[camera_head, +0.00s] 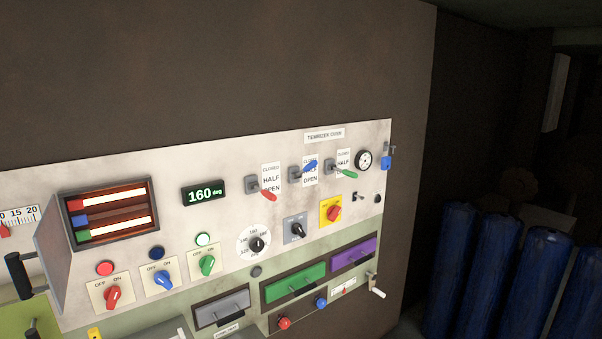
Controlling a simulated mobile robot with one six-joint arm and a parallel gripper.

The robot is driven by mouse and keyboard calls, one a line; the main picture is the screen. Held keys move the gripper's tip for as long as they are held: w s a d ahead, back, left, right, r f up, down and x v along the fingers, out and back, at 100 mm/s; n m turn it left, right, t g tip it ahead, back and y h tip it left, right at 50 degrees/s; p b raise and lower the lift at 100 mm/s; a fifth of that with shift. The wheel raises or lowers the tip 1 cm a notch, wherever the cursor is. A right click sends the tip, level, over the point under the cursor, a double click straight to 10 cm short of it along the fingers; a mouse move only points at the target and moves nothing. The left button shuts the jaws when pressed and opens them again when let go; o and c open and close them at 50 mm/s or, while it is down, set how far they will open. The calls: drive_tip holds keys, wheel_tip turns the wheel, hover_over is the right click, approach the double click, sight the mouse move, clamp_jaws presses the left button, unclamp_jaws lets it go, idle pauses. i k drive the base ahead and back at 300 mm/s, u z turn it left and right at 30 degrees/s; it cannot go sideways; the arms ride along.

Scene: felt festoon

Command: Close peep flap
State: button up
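The peep flap (52,255) looks like the grey panel at the left in the head view. It stands open, swung out from the left edge of the peep window (112,212). A black handle (18,275) shows just left of the flap and appears to be on its outer face. The window is uncovered, with glowing bars and red, blue and green blocks behind its dark frame. My gripper is not in view.
The pale oven panel carries a green 160 deg display (204,194), several levers, a round dial (258,244) and red, blue and green switches below the window. Green (296,283) and purple (353,253) drawers sit lower right. Blue cylinders (500,270) stand at the far right.

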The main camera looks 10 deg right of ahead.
sight(50, 238)
drive_tip(key=u, duration=0.4)
drive_tip(key=k, duration=1.35)
drive_tip(key=u, duration=1)
drive_tip(key=i, duration=1.95)
drive_tip(key=z, duration=0.5)
